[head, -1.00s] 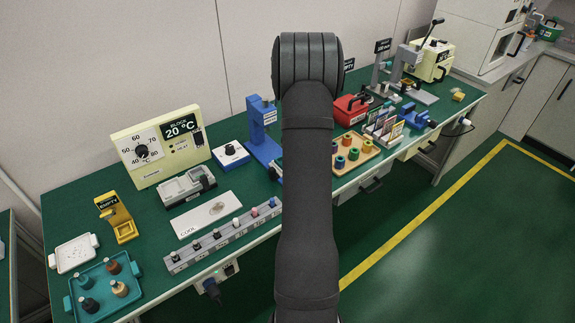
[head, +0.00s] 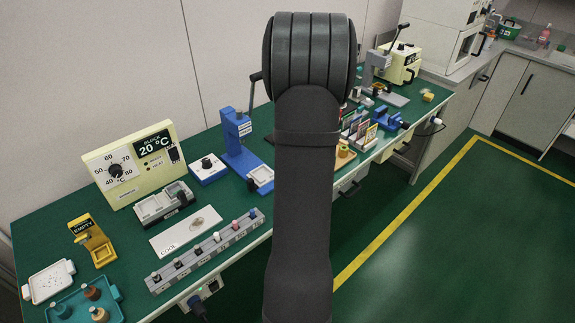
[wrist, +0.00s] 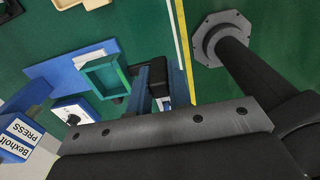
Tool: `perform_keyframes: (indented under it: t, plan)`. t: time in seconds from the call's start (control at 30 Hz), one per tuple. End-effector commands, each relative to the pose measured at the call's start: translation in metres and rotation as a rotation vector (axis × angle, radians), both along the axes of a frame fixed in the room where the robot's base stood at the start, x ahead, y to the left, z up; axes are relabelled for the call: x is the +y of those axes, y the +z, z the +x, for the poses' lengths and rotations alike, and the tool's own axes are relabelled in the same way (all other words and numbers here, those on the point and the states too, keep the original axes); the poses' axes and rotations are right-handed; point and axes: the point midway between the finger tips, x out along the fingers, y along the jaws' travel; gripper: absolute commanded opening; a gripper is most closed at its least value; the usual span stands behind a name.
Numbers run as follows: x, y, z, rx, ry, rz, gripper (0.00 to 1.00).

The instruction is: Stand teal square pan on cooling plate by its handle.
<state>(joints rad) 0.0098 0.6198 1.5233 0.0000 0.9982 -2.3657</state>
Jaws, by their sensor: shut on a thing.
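The teal square pan (wrist: 103,77) shows in the wrist view as an open square frame shape with raised walls. My gripper (wrist: 150,86) is just right of it, shut on the pan; the handle is mostly hidden between the fingers. The pan appears above the bench near the blue press, its height unclear. In the head view, my arm hides the gripper and pan. The cooling plate (head: 178,238), a pale slab marked COOL with a small round grey spot, lies flat on the bench left of my arm.
A row of small pegs (head: 205,252) runs along the plate's front. Behind the plate are a grey tray (head: 164,203) and a cream heating block (head: 130,168). A blue press (head: 240,150) and knob box (head: 208,168) stand right. A yellow stand (head: 92,240) is left.

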Motion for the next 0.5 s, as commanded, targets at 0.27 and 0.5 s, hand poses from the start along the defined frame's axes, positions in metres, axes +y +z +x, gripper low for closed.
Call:
perform_keyframes:
  t: [0.27, 0.5]
  plan:
    - [0.008, 0.007, -0.007, 0.000, -0.066, 0.000, 0.00]
    - [0.076, -0.001, -0.013, 0.001, -0.291, 0.000, 0.00]
